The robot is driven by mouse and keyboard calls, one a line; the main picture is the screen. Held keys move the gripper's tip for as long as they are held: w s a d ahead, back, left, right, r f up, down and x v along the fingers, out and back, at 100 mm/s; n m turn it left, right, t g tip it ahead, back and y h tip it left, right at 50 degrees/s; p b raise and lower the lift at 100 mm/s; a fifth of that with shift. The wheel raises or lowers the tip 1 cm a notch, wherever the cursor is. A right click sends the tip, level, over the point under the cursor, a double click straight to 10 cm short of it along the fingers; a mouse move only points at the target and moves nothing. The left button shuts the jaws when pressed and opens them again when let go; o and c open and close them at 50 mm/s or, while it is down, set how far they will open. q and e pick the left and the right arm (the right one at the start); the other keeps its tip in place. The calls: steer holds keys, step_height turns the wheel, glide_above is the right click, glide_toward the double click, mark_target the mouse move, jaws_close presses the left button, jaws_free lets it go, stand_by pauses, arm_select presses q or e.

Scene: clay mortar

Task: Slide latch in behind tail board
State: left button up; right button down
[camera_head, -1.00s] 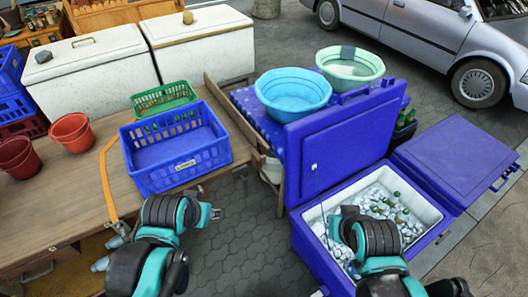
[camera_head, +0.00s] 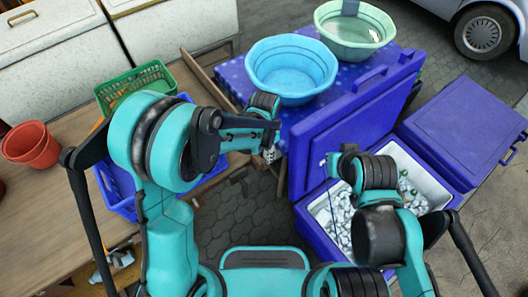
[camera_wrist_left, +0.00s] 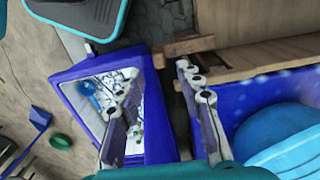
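The wooden tail board (camera_head: 205,75) stands at the end of the wooden table, and my left arm hides its near part in the head view. In the left wrist view the planks (camera_wrist_left: 262,58) run across the upper right. A short wooden block, seemingly the latch (camera_wrist_left: 190,46), sticks out at their left end. My left gripper (camera_head: 270,152) is near the board's near end. In the left wrist view its fingers (camera_wrist_left: 158,70) are apart and empty, with the tips just short of the block; contact is unclear. My right gripper (camera_head: 335,162) is over the ice cooler, its fingers unclear.
The open blue cooler (camera_head: 313,232) of ice and bottles is right of the left gripper. A blue basin (camera_head: 290,68) and green basin (camera_head: 355,30) stand behind it. A blue crate (camera_head: 112,192), green basket (camera_head: 135,85) and red bucket (camera_head: 32,146) are on the table.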

mark_target(265, 162)
arm_select(q)
step_height(265, 162, down, 7)
steer(key=shift+s+f+b, duration=0.1)
steer(key=shift+b, duration=1)
jaws_close()
